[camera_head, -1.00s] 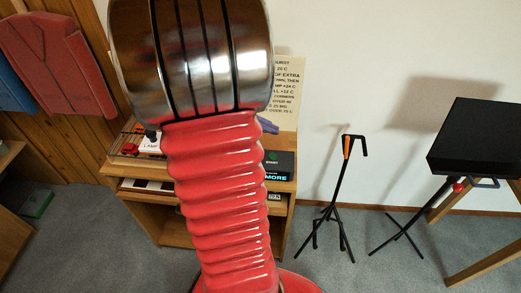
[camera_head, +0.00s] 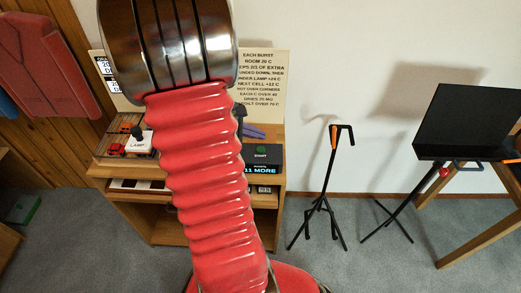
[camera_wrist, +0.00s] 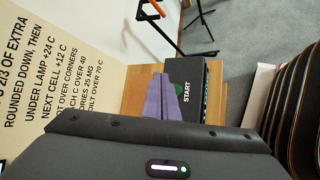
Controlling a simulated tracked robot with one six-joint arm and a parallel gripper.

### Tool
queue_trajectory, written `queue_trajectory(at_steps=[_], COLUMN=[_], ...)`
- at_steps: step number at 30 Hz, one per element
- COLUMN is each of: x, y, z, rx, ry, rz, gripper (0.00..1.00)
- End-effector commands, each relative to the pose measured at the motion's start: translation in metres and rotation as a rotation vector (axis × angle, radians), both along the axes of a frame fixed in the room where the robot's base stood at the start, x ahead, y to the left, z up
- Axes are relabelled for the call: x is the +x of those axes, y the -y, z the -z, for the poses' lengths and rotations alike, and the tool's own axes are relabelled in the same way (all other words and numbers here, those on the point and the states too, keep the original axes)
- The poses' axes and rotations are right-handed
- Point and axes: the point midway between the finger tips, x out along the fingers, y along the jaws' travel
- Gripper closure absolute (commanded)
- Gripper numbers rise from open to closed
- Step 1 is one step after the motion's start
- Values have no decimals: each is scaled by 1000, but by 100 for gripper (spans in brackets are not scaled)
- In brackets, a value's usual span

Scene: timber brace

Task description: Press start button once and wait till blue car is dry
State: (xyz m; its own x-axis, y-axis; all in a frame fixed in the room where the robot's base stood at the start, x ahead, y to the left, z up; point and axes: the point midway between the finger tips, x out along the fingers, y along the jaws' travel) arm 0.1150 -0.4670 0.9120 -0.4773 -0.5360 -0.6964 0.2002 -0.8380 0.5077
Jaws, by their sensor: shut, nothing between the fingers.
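The start box (camera_head: 262,156) is black with a green button (camera_head: 261,149) above the word START. It stands on the right of the wooden bench, and the box also shows in the wrist view (camera_wrist: 188,70). My gripper (camera_head: 252,131) has purple fingers, seen just behind and left of the box, partly hidden by my red arm. In the wrist view the fingers (camera_wrist: 160,76) are together and empty, beside the START label. I cannot tell whether they touch the button. Small red cars (camera_head: 116,149) lie on the bench's left. I cannot make out a blue car.
A white lamp control (camera_head: 139,143) with a black knob stands beside the cars. A display (camera_head: 261,170) reads "11 MORE". A rules sign (camera_head: 262,80) stands behind the bench. A black stand (camera_head: 325,190) and a black panel (camera_head: 470,122) are to the right.

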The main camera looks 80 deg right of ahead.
Motion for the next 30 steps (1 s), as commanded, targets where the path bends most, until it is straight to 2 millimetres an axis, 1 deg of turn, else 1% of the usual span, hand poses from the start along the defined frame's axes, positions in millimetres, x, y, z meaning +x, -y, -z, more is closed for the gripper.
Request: queue_trajectory(at_steps=[1,6,11,15,30], x=[0,0,0,0,0], y=[-1,0,0,0,0], z=[7,23,33,35,35], rx=[4,2,2,0,0], ry=[-2,-2,-2,0,0], rz=[-2,-1,-1,0,0], gripper=[100,100,100,100,100])
